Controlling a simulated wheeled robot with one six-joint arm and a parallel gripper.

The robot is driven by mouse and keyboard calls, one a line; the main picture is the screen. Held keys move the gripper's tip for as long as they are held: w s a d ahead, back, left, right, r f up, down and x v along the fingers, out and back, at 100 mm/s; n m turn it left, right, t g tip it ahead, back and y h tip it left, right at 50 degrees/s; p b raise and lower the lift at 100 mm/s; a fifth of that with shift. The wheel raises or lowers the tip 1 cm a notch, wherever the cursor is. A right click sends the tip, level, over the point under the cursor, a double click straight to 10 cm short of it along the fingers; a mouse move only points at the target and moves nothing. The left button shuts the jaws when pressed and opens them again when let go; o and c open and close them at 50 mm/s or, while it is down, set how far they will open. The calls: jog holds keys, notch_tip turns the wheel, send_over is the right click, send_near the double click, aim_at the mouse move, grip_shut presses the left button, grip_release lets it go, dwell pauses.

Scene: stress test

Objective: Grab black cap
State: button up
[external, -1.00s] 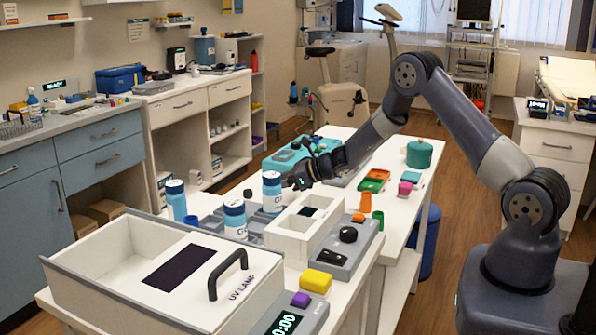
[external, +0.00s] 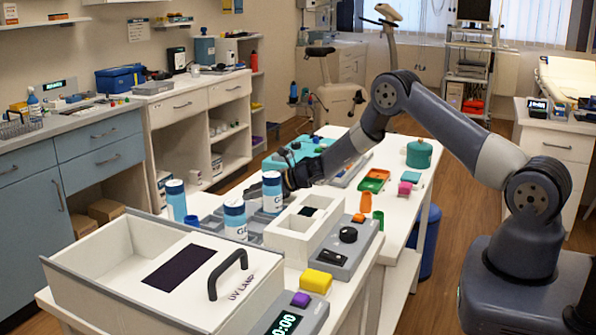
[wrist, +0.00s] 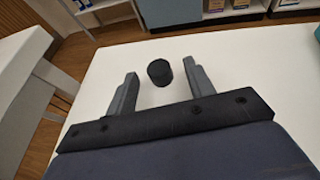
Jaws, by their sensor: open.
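The black cap (wrist: 159,72) is a small dark cylinder standing on the white table (wrist: 235,70) in the wrist view. My gripper (wrist: 160,75) is open, with one grey finger on each side of the cap and a visible gap to both. The cap is around the level of the fingertips in the picture; I cannot tell the height of the fingers above the table. In the external view my gripper (external: 288,180) is low behind the blue-and-white bottles, which partly hide it. I cannot make out the cap there.
Blue-and-white bottles (external: 235,220) stand close in front of my gripper. A white slotted box (external: 290,240) and a large open white tray (external: 75,270) are nearer the camera. Small coloured blocks and a green pot (external: 419,155) lie to the right.

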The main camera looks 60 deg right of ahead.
grip_shut()
dwell(0.4)
